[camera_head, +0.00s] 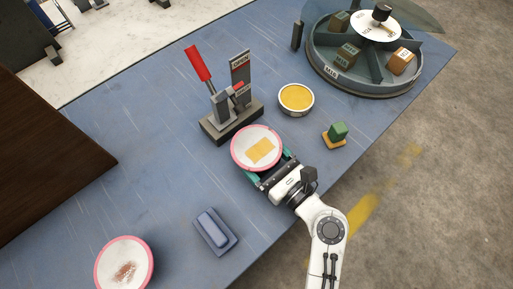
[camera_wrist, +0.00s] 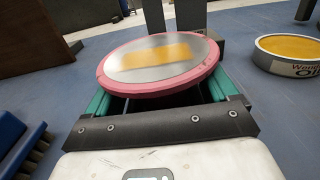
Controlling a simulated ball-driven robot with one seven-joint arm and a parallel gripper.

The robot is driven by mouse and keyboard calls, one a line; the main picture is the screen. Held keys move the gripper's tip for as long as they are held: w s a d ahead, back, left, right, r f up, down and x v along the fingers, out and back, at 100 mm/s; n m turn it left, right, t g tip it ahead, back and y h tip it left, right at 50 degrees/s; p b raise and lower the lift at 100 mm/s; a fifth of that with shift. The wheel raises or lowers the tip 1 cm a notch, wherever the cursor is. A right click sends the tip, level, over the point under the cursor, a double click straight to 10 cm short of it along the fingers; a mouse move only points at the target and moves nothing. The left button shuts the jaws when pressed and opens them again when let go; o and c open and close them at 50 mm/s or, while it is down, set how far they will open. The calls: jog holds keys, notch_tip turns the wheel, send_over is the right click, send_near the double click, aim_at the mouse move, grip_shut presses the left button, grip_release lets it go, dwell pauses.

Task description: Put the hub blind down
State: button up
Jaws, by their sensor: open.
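A round disc with a pink rim, a pale face and a yellow patch (camera_head: 257,147) is right at my gripper, just in front of the toggle clamp. I take it for the hub blind, though no label shows this. It also fills the middle of the wrist view (camera_wrist: 160,62), its face up and looking slightly tilted. My gripper (camera_head: 270,167) is open, its teal fingers to either side beneath the disc's near edge. In the wrist view the fingers (camera_wrist: 163,98) stand wide apart. What lies under the disc, and any finger contact, is hidden.
A red-handled clamp (camera_head: 228,115) stands behind the disc. A tin with yellow contents (camera_head: 296,98), a green-and-yellow block (camera_head: 336,134) and a divided round tray (camera_head: 352,85) are to the right. A blue brush (camera_head: 214,230) and another pink-rimmed disc (camera_head: 124,264) lie front left. The table's left middle is clear.

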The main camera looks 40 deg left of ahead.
grip_shut()
jog(key=shift+r, duration=0.15)
dwell(0.9)
